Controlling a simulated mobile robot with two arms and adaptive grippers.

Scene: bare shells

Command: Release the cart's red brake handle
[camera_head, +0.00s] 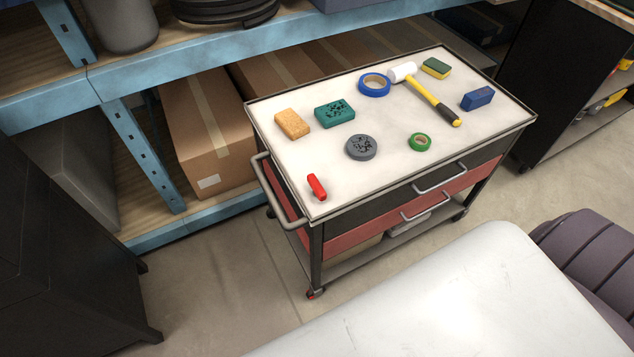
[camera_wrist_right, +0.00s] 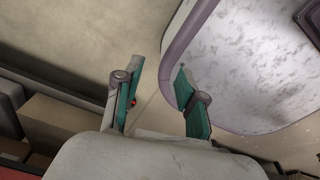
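The cart (camera_head: 285,165) stands in the middle of the head view, with a pale top, dark frame and red drawer fronts. The short red brake handle (camera_head: 317,187) is at the near left corner of its top and looks tilted. Nothing touches it. My right gripper (camera_wrist_right: 160,70) shows only in the right wrist view, with its two green-sided fingers apart and nothing held. A small red spot (camera_wrist_right: 133,102) shows by its left finger; I cannot tell what it is. My left gripper is not in view.
On the cart top lie a grey disc (camera_head: 361,147), a sponge (camera_head: 292,124), a teal block (camera_head: 334,113), tape rolls, a mallet (camera_head: 430,93) and other small items. A blue shelf (camera_head: 200,70) with boxes stands behind. Bare floor (camera_head: 220,285) lies left of the cart.

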